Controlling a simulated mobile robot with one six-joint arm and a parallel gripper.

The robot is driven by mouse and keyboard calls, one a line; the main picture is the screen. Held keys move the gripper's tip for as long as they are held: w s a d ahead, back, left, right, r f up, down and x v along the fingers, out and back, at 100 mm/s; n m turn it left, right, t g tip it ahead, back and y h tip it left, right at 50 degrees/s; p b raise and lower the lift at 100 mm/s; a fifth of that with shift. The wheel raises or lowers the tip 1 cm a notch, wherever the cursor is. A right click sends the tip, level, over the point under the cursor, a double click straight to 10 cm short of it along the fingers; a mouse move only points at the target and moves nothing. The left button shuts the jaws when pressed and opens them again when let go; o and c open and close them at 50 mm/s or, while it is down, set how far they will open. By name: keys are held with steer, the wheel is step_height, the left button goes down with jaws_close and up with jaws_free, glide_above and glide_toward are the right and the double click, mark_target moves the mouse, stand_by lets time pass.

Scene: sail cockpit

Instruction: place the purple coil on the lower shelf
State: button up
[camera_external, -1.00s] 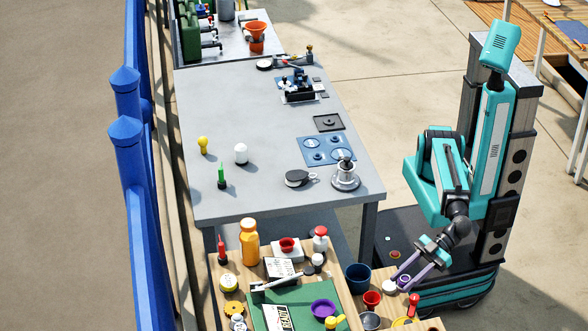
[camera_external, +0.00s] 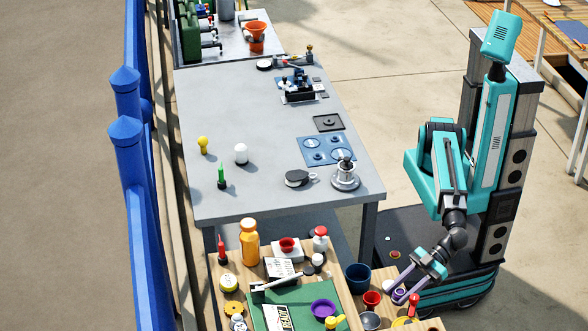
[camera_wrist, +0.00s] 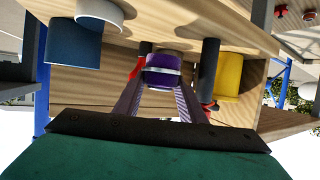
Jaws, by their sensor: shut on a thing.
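The purple coil (camera_wrist: 162,74) shows in the wrist view between the tips of my gripper's two purple fingers (camera_wrist: 160,92). It has a pale band across it. My gripper (camera_external: 405,297) is shut on it. In the external view my gripper is low at the right end of the wooden bench, beside the small items there, and the coil is hard to tell from the fingers. Wooden boards (camera_wrist: 130,65) lie around and behind the coil in the wrist view. I cannot tell for sure which one is the lower shelf, or whether the coil touches it.
A blue pot (camera_external: 357,277), a red funnel (camera_external: 372,300) and a grey cup (camera_external: 370,321) stand close left of my gripper. In the wrist view a blue container (camera_wrist: 72,45) and a yellow one (camera_wrist: 228,76) flank the coil. A purple bowl (camera_external: 323,309) lies on the green mat.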

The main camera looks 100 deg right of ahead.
stand_by(0.3)
steer(key=shift+f+b, duration=0.3)
steer(key=shift+f, duration=1.4)
steer(key=shift+f, duration=0.2)
steer(key=o, duration=1.2)
steer(key=shift+r, duration=0.25)
steer(key=b+v, duration=0.1)
steer(key=v, duration=0.3)
steer(key=b+v, duration=0.1)
steer(key=v, duration=0.4)
steer(key=shift+s+f, duration=0.15)
steer(key=shift+f, duration=0.05)
steer(key=b, duration=0.3)
steer(key=shift+s+r, duration=0.25)
steer(key=shift+s, duration=0.05)
steer(key=b+v, duration=0.1)
steer(key=b, duration=0.5)
steer(key=shift+s+d, duration=0.2)
steer(key=shift+d, duration=0.05)
